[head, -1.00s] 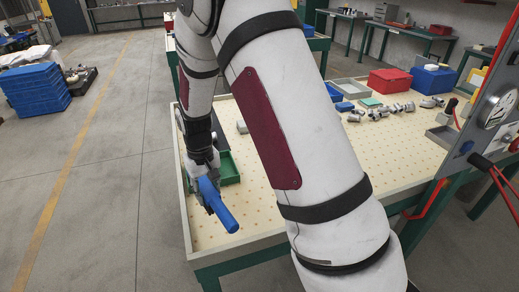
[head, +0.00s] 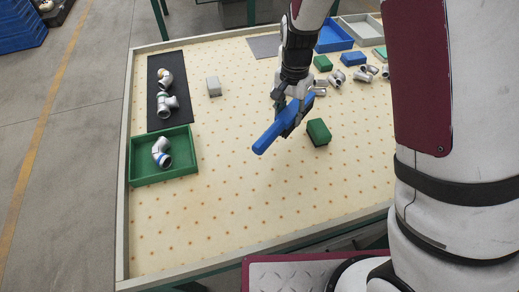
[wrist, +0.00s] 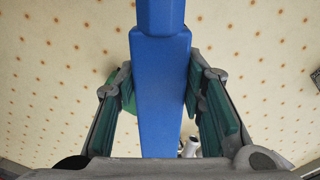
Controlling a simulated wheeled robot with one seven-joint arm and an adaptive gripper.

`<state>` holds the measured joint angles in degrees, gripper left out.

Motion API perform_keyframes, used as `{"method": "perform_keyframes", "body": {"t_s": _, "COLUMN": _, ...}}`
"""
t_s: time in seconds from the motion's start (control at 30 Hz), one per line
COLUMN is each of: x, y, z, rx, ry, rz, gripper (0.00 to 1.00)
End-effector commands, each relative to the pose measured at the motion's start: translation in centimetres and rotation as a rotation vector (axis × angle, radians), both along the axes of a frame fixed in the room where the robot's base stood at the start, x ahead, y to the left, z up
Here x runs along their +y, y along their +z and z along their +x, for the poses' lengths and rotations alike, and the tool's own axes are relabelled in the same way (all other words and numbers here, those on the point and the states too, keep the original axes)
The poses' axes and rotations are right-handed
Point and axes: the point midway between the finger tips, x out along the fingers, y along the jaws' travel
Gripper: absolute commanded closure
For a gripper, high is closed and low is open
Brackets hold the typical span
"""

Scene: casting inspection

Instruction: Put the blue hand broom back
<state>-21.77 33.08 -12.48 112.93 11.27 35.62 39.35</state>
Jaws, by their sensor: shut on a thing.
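The blue hand broom (head: 268,138) is in my gripper (head: 290,118), above the perforated cream table top in the head view. Its handle end points down and left in the picture. In the wrist view my gripper (wrist: 162,95) has its green-padded fingers on both sides of the blue broom (wrist: 160,70). The far end of the broom is partly hidden behind the gripper in the head view. A green block (head: 318,132) lies on the table just right of the gripper.
A green tray (head: 190,165) with a pipe fitting and a black mat (head: 152,115) with fittings lie at the left. A blue tray (head: 333,36), blocks and several fittings are at the back right. The table's front middle (head: 230,215) is clear.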

Motion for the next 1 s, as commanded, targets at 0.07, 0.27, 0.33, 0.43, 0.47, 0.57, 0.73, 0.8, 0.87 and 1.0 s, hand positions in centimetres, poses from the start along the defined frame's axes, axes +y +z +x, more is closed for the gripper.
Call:
{"method": "perform_keyframes", "body": {"t_s": 0.07, "x": 2.5, "y": -0.2, "z": -0.2, "rx": -0.003, "ry": -0.132, "rz": -0.001, "gripper": 0.94}}
{"method": "perform_keyframes", "body": {"t_s": 0.27, "x": 6.8, "y": -0.3, "z": -1.1, "rx": -0.007, "ry": -0.449, "rz": -0.001, "gripper": 0.94}}
{"method": "perform_keyframes", "body": {"t_s": 0.33, "x": 7.8, "y": -0.3, "z": -1.4, "rx": -0.008, "ry": -0.525, "rz": 0.002, "gripper": 0.94}}
{"method": "perform_keyframes", "body": {"t_s": 0.43, "x": 8.7, "y": -0.2, "z": -1.6, "rx": -0.009, "ry": -0.597, "rz": 0.002, "gripper": 0.94}}
{"method": "perform_keyframes", "body": {"t_s": 0.47, "x": 8.9, "y": -0.2, "z": -1.7, "rx": -0.009, "ry": -0.612, "rz": 0.003, "gripper": 0.94}}
{"method": "perform_keyframes", "body": {"t_s": 0.57, "x": 9.2, "y": -0.2, "z": -1.8, "rx": -0.009, "ry": -0.638, "rz": 0.003, "gripper": 0.94}}
{"method": "perform_keyframes", "body": {"t_s": 0.73, "x": 9.1, "y": -0.2, "z": -1.8, "rx": -0.009, "ry": -0.642, "rz": 0.003, "gripper": 0.94}}
{"method": "perform_keyframes", "body": {"t_s": 0.8, "x": 9.1, "y": -0.2, "z": -1.8, "rx": -0.009, "ry": -0.641, "rz": 0.003, "gripper": 0.94}}
{"method": "perform_keyframes", "body": {"t_s": 0.87, "x": 9.1, "y": -0.5, "z": -1.8, "rx": -0.008, "ry": -0.641, "rz": 0.003, "gripper": 0.94}}
{"method": "perform_keyframes", "body": {"t_s": 1.0, "x": 9.1, "y": -2.5, "z": -1.8, "rx": -0.006, "ry": -0.641, "rz": 0.0, "gripper": 0.94}}
